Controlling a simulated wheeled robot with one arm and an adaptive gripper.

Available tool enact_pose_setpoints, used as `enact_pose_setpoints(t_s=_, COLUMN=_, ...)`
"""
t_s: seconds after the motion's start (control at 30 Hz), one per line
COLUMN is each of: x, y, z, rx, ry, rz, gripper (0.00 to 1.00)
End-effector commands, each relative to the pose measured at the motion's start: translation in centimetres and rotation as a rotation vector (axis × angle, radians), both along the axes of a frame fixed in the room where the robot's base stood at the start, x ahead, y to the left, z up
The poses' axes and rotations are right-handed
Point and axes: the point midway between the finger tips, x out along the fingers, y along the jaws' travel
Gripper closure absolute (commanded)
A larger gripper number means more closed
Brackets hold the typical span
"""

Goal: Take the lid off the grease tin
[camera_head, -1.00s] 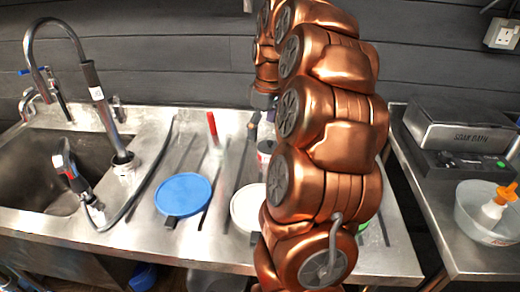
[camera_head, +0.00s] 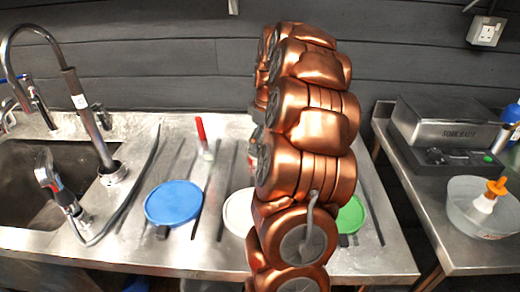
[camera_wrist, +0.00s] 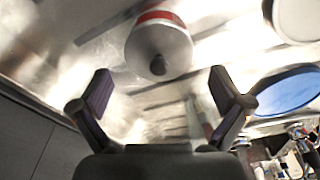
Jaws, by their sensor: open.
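The grease tin (camera_wrist: 152,18) shows in the wrist view as a pale tin with a red band. Its grey lid (camera_wrist: 172,48) is on and has a dark knob (camera_wrist: 158,65) in the middle. My gripper (camera_wrist: 160,82) is open and empty, its two dark fingers spread to either side below the knob in the picture. The fingers look apart from the lid; the exact distance is unclear. In the head view a sliver of the tin (camera_head: 253,150) shows beside my copper arm, which hides the rest and my gripper.
A blue disc (camera_head: 173,203), a white disc (camera_head: 238,212) and a green disc (camera_head: 350,215) lie on the steel drainboard. A red-handled brush (camera_head: 202,135) stands behind. The sink (camera_head: 60,165) is at left. A side table at right holds a bowl (camera_head: 480,212) and a grey machine (camera_head: 445,122).

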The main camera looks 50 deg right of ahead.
Motion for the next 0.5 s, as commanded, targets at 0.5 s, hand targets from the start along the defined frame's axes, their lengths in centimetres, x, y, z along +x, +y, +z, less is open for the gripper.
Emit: enact_pose_setpoints(t_s=0.5, x=0.2, y=-0.1, z=-2.0, rx=-0.002, ry=0.000, rz=-0.002, gripper=0.12)
